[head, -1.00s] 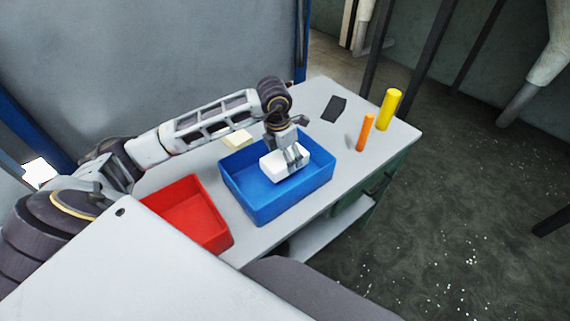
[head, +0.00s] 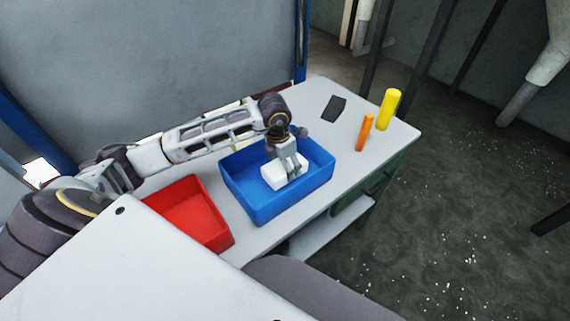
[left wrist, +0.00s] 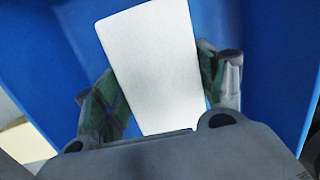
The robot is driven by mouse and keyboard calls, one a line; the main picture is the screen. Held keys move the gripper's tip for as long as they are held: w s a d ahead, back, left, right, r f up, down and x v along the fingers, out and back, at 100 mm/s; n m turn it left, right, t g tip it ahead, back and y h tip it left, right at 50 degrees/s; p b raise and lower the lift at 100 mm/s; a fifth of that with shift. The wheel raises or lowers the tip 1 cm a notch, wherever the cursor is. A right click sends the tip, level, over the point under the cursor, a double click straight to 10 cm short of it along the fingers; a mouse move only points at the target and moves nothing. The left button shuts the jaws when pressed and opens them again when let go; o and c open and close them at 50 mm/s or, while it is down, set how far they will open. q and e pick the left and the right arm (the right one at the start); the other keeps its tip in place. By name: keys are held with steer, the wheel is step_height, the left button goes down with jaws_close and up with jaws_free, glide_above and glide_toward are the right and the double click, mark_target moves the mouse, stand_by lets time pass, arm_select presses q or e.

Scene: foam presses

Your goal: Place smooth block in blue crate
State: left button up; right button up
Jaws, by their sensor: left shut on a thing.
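The smooth block (head: 282,175) is a plain white block held by my left gripper (head: 290,166). In the head view it is inside the outline of the blue crate (head: 270,206), between its walls. I cannot tell whether it touches the crate floor. In the left wrist view the white block (left wrist: 155,65) sits between the two fingers of my left gripper (left wrist: 165,90), with blue crate surfaces (left wrist: 262,70) around it. My right gripper is not in view.
A red crate (head: 190,212) stands left of the blue crate on the grey table (head: 345,160). An orange cylinder (head: 365,132), a yellow cylinder (head: 388,110) and a dark flat piece (head: 334,109) are at the table's right end. The table surface between them and the blue crate is clear.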

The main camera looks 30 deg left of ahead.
arm_select(q)
steer(key=o, duration=0.6)
steer(key=shift+f, duration=0.1)
steer(key=o, duration=0.3)
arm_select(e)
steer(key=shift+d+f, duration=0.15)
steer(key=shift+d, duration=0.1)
